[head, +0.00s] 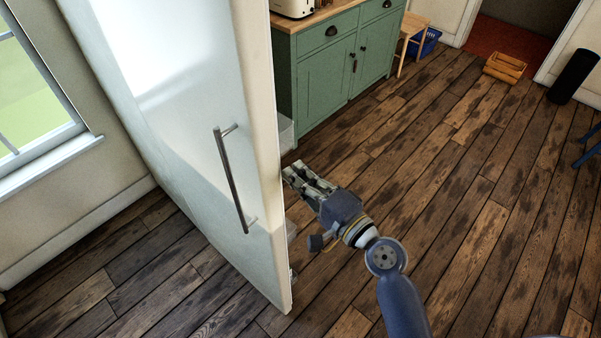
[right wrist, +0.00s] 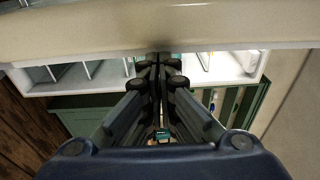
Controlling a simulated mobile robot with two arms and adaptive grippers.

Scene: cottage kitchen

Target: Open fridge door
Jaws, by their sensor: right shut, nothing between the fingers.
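The pale, glossy fridge door (head: 170,110) stands swung open on the left of the head view, with its outer face and long metal handle (head: 232,182) towards the left. My right gripper (head: 287,173) is shut and empty at the door's free edge, on the inner side, away from the handle. In the right wrist view the door edge (right wrist: 100,32) crosses the top and the closed fingertips (right wrist: 158,62) reach up to it; whether they touch cannot be told. White door shelves (right wrist: 75,75) show beyond. The fridge's inside is mostly hidden. My left gripper is out of view.
A green cabinet (head: 325,85) with a toaster (head: 293,7) on it stands behind the door. A wooden stool (head: 410,35), blue crate (head: 428,42) and wooden crate (head: 505,67) are farther back. A window is at left.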

